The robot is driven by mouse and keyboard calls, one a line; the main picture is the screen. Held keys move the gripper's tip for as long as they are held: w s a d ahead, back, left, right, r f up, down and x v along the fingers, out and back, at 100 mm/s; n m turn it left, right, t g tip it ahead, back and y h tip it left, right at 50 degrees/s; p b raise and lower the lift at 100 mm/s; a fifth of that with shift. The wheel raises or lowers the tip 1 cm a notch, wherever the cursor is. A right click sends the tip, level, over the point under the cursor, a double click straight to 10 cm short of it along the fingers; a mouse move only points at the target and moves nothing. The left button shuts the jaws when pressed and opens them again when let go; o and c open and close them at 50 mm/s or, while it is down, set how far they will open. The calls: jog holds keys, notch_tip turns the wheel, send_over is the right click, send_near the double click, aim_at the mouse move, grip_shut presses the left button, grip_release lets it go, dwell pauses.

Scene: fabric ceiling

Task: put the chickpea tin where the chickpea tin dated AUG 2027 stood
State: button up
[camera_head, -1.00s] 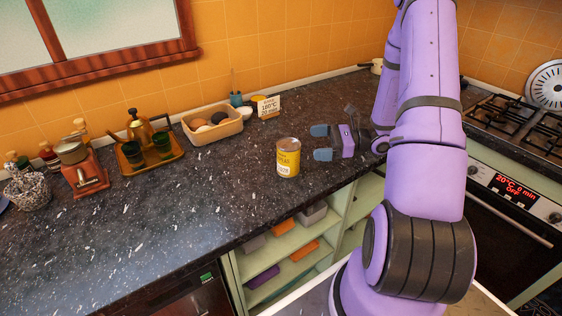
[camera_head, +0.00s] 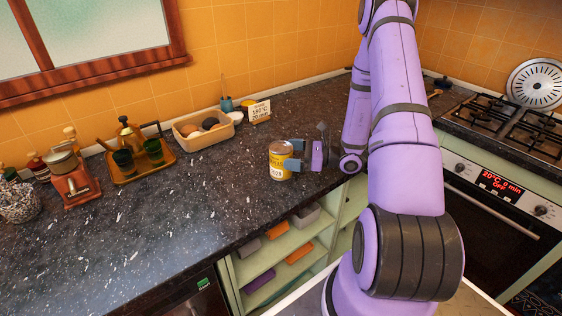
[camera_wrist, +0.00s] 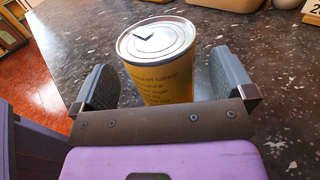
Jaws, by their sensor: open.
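The chickpea tin (camera_head: 279,162) is yellow with a silver lid and stands upright on the dark counter, close to its front edge. A white patch on its label carries print too small to read in full. In the wrist view the tin (camera_wrist: 160,62) stands between the two fingers, its lid facing up. My gripper (camera_head: 293,156) is open and low beside the tin, reaching it from the right. In the wrist view my gripper (camera_wrist: 165,88) has a finger on each side of the tin, with a gap visible at the right finger. No second chickpea tin is visible.
A crate of round items (camera_head: 192,136), a card reading 180°C (camera_head: 259,110) and a tray with green cups (camera_head: 168,160) stand along the back. A red grinder (camera_head: 74,180) is at left. The counter (camera_head: 180,220) left of the tin is clear. Shelves (camera_head: 285,235) lie below.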

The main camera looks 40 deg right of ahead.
aim_at(281, 154)
jog(key=shift+x, duration=1.8)
jog(key=c, duration=1.3)
